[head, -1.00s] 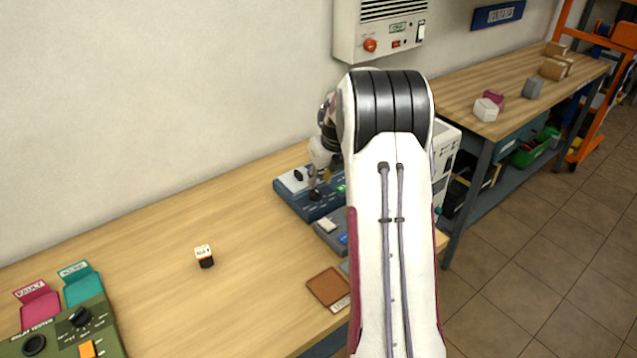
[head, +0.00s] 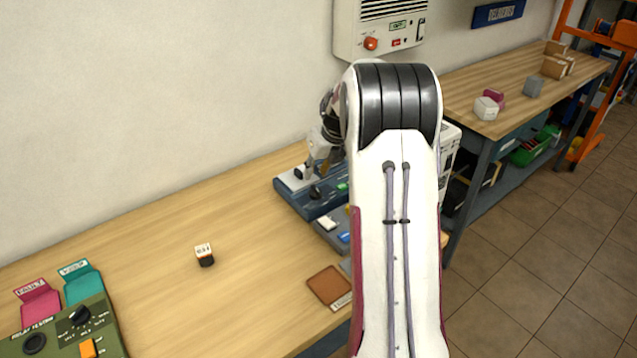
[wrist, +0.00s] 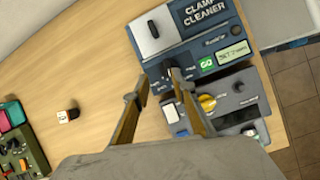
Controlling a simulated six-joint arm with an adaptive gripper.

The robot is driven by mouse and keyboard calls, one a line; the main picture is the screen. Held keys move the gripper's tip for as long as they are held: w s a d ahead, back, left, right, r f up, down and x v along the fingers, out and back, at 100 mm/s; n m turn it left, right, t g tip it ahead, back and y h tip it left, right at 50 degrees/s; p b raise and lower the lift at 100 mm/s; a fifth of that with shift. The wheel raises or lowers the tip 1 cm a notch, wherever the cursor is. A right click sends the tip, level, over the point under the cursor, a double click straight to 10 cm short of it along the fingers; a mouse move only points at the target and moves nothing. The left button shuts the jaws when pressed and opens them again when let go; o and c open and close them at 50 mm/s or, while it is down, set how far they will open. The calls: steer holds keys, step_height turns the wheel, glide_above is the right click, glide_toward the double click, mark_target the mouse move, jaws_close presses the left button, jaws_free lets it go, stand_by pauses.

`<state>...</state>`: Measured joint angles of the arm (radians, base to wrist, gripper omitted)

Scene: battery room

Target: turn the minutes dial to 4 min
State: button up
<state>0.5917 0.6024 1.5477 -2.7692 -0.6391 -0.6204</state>
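A blue device marked "CLAMP CLEANER" (wrist: 200,38) stands on the bench and also shows in the head view (head: 290,202). A dark dial (head: 315,192) sits on its front face, below the white panel, beside the green GO button (wrist: 207,65). A small display (wrist: 232,54) seems to read "SET" and a minutes value too blurred to read surely. My gripper (wrist: 159,78) is open, its two fingers apart over the front of the device, near the dial. In the head view my gripper (head: 312,172) is above the dial, partly hidden by my arm.
A grey unit with a yellow knob (wrist: 207,103) adjoins the device. A black lever (wrist: 152,28) stands on the device's white panel. The bench between is clear.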

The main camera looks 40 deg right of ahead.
steer(key=w+d+r+m+t+h, duration=0.1)
steer(key=w+d+r+m+t, duration=0.1)
steer(key=w+r+m+t, duration=0.5)
steer(key=w+d+r+m+g+h, duration=0.1)
steer(key=d+r+m+g+h, duration=0.3)
steer(key=d+m, duration=0.65)
steer(key=s+a+f+m+g, duration=0.1)
steer(key=s+f+m+g, duration=0.1)
steer(key=s+f+m, duration=0.75)
steer(key=a+f+m+g+y, duration=0.1)
steer(key=a+m+y, duration=0.3)
steer(key=a+m, duration=0.4)
steer(key=a, duration=0.2)
steer(key=shift+a+f+g+y, duration=0.3)
steer(key=shift+a+f, duration=0.05)
steer(key=shift+w+f, duration=0.1)
